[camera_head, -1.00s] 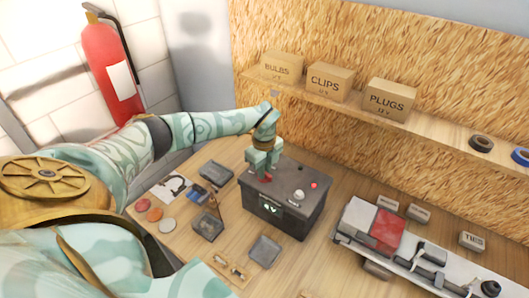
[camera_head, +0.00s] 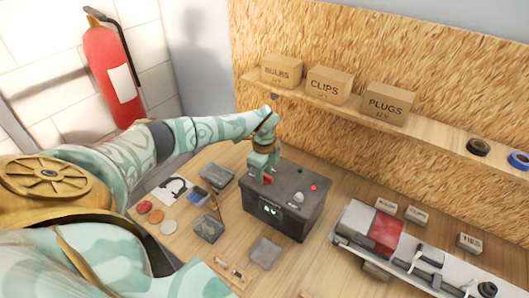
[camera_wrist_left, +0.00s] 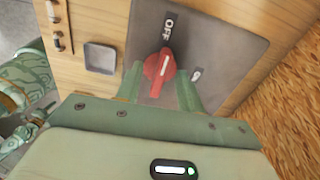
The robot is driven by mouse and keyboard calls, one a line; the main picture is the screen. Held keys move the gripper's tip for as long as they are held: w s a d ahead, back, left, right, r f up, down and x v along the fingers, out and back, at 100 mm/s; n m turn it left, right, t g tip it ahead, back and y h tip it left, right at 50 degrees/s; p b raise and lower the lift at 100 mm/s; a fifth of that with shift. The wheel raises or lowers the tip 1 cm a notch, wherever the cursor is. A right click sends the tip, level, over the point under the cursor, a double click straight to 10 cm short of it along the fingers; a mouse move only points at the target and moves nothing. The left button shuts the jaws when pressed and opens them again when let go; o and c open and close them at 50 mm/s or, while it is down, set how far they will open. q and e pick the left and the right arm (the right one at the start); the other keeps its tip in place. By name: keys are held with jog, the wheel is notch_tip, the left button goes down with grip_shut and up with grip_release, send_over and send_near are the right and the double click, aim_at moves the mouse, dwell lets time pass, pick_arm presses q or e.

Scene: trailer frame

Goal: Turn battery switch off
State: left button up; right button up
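The battery box (camera_head: 285,218) is a dark grey case on the bench, with a red rotary switch knob (camera_head: 267,179) on its top. In the left wrist view the knob (camera_wrist_left: 160,68) has a white line that points up toward the OFF label. A second, smaller label sits at the right of the knob. My left gripper (camera_head: 262,168) reaches down over the knob. My right gripper is out of view.
A white knob (camera_head: 298,197) and a red light (camera_head: 313,187) are on the box top. Small trays (camera_head: 265,251) lie left and in front. A trailer light bar (camera_head: 385,235) lies at right. A shelf (camera_head: 345,110) with boxes runs behind.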

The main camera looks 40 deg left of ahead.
pick_arm(q)
jog(key=shift+r+p, duration=2.85)
jog(key=shift+r, duration=0.15)
jog(key=shift+f, duration=0.1)
